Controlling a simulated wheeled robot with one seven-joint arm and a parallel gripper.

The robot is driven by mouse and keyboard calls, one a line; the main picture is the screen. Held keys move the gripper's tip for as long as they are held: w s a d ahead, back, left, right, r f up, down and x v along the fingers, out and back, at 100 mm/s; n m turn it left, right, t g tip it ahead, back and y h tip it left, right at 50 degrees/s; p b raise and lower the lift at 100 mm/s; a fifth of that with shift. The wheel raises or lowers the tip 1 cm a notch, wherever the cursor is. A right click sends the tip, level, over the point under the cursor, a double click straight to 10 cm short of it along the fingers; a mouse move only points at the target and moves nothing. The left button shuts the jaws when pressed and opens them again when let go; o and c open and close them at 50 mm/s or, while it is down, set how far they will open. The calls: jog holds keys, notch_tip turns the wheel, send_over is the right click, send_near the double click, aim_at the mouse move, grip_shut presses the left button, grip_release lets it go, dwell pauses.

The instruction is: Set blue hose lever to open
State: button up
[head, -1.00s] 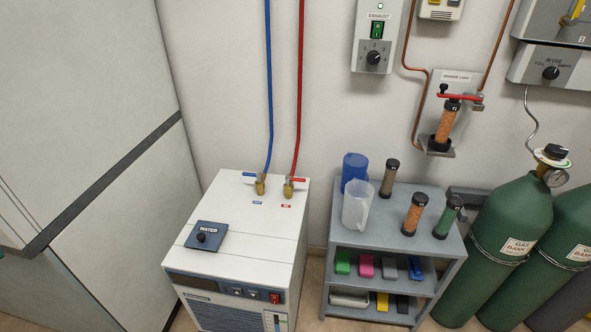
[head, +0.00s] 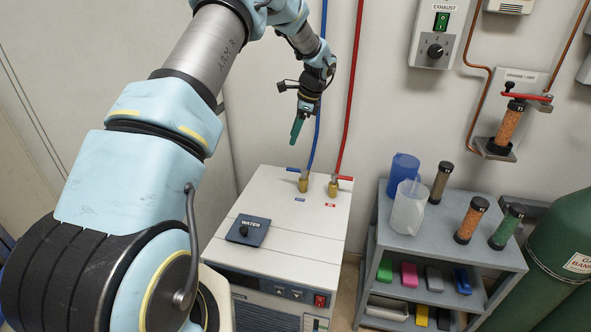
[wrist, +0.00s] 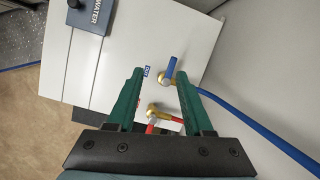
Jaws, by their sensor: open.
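The blue hose lever (head: 293,170) sits on a brass valve (head: 303,184) at the back of the white chiller's top, with the blue hose (head: 320,110) rising from it. In the wrist view the blue lever (wrist: 172,66) lies beyond and between the green fingertips, pointing away from the hose. My gripper (head: 297,131) is above the valve, pointing down, apart from it. In the wrist view my gripper (wrist: 160,80) is open with nothing between its fingers. The red hose lever (head: 345,178) is on the valve to the right; it is partly visible in the wrist view (wrist: 152,127).
The chiller top (head: 270,205) carries a dark WATER plate (head: 248,230) with a knob. The red hose (head: 352,90) rises close to the right of my gripper. A grey shelf (head: 440,245) with jugs and cylinders stands to the right. The wall is close behind.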

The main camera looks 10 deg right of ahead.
aim_at(292, 169)
jog(key=w+d+f+m, duration=0.2)
jog(key=d+f+m, duration=0.1)
jog(key=d+f, duration=0.2)
jog(key=shift+t+y, duration=0.3)
jog(key=shift+y, duration=0.1)
jog(key=p+x, duration=0.2)
jog(key=x, duration=0.8)
jog(key=shift+a+f+p, duration=0.15)
jog(key=shift+a+p, duration=0.15)
grip_shut()
